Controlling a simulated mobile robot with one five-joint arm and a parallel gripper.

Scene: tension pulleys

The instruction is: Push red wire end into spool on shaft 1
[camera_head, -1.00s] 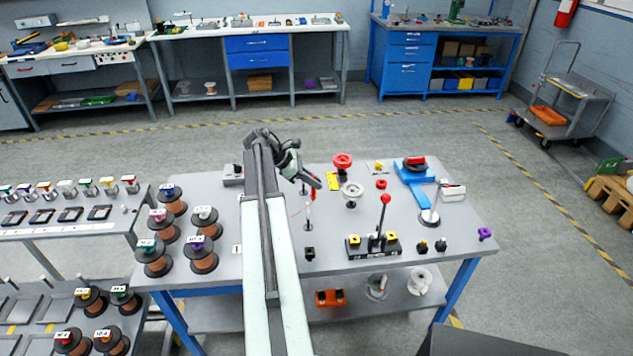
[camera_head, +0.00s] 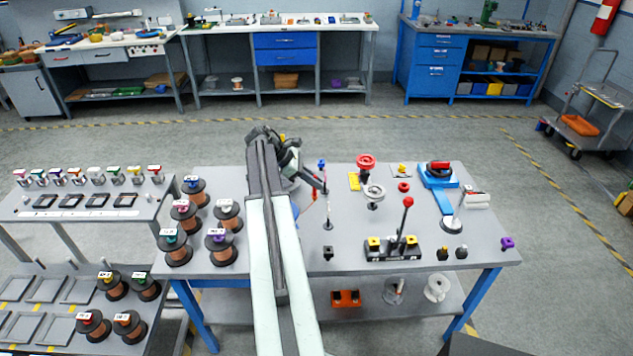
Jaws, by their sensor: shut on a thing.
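My gripper (camera_head: 323,187) is at the end of my arm, over the left middle of the grey table. It is shut on a small red piece (camera_head: 314,194), seemingly the red wire end, and a thin pale line runs down from it. A thin upright post (camera_head: 328,224) stands just in front of the gripper. A blue knob (camera_head: 321,163) shows just behind the gripper. A red flanged wheel (camera_head: 366,162) and a white spool-like wheel (camera_head: 374,191) stand to the right, apart from the gripper. I cannot tell which part is the spool on shaft 1.
A red-knobbed lever (camera_head: 408,202) rises from a black block with yellow parts (camera_head: 378,254) at the front right. A blue fixture (camera_head: 436,178) lies at the back right. Several copper-wire spools (camera_head: 228,213) stand left of my arm.

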